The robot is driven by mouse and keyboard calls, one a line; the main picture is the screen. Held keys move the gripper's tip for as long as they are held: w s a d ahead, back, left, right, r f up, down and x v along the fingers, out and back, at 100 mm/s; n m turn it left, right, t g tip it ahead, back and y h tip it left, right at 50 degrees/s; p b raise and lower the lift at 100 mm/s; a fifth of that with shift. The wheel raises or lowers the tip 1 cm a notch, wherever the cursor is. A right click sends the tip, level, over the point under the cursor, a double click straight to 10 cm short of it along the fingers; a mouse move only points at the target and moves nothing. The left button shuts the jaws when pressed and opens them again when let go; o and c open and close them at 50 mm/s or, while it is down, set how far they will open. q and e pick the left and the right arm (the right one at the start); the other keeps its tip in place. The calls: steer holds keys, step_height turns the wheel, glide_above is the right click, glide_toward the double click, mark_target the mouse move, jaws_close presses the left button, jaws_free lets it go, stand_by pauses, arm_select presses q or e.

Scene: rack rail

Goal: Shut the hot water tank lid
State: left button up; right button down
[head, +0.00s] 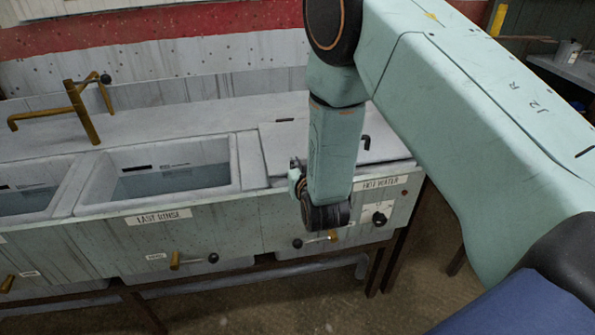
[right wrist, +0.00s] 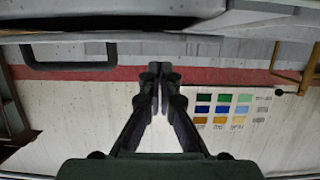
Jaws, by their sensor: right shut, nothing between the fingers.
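The hot water tank (head: 380,183) is at the right end of the sink row in the head view, marked by its label. Its pale grey lid (head: 285,142) lies flat or nearly flat over the top; my right arm covers its middle, and I cannot tell whether it is fully seated. A dark lid handle (head: 367,143) shows right of my arm; a dark bar handle (right wrist: 70,62) also shows in the right wrist view. My right gripper (right wrist: 158,72) is shut and empty, close by the tank's front top edge. Its fingertips are hidden in the head view. My left gripper is out of view.
The last rinse basin (head: 235,180), holding water, is left of the tank. A brass tap (head: 82,112) stands behind the basins. Taps and a knob (head: 380,217) stick out along the front. A colour chart (right wrist: 223,108) is on the wall.

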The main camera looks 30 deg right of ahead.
steer(key=shift+f, duration=0.5)
steer(key=shift+w+f, duration=0.15)
steer(key=shift+f, duration=0.25)
